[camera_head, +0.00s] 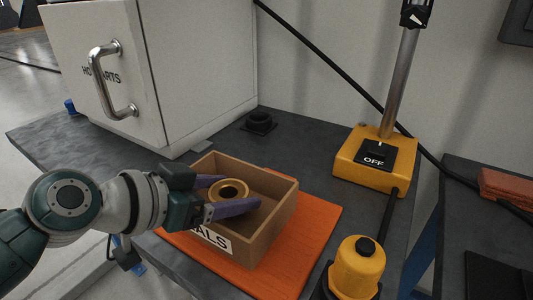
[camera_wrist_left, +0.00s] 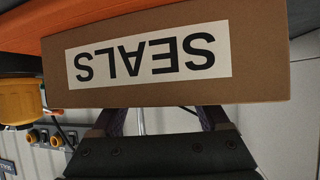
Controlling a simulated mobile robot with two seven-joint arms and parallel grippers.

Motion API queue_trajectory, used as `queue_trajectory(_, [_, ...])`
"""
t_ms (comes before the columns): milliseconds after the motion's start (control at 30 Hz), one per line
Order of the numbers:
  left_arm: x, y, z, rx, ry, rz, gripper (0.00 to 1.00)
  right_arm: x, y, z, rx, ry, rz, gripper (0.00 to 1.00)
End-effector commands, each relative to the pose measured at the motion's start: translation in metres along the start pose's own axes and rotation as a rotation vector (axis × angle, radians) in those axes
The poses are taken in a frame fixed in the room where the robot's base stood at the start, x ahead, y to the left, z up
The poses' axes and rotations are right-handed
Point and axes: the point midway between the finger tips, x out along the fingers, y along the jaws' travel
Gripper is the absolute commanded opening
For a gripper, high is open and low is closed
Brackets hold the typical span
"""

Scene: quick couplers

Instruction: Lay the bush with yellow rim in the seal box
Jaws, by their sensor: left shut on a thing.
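The bush with yellow rim (camera_head: 229,186) is a short ring with a dark bore. My left gripper (camera_head: 229,192) is shut on it, one purple finger on each side, and holds it over the near left part of the seal box. The seal box (camera_head: 272,220) is an open brown box with a white SEALS label. In the left wrist view the labelled wall of the seal box (camera_wrist_left: 264,60) fills the middle and hides the bush and the fingertips. I cannot tell whether the bush touches the box. My right gripper is not in view.
The box stands on an orange mat (camera_head: 316,222) on a dark table. A white cabinet with a metal handle (camera_head: 112,80) stands behind left. A yellow OFF switch base (camera_head: 374,160) with a post and a yellow capped part (camera_head: 357,268) are on the right. A black ring part (camera_head: 259,122) lies behind.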

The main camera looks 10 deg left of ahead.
Motion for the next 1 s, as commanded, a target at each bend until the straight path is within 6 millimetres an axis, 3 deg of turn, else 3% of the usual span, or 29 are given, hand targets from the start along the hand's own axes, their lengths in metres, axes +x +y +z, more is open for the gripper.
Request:
queue_trajectory(333, [0.002,0.0,0.003,0.0,0.002,-0.001,0.16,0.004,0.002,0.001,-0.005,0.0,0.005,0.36])
queue_trajectory(367, [0.002,0.0,0.003,0.0,0.001,0.0,0.79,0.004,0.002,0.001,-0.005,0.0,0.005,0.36])
queue_trajectory(533, [0.001,0.0,0.002,0.0,0.001,0.0,0.98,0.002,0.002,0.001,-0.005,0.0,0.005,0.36])
queue_trajectory(867, [-0.002,0.0,-0.003,0.0,0.001,0.0,1.0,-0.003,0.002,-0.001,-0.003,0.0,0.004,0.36])
queue_trajectory(1000, [-0.021,-0.001,-0.002,0.003,-0.001,-0.003,1.0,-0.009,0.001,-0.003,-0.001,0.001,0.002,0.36])
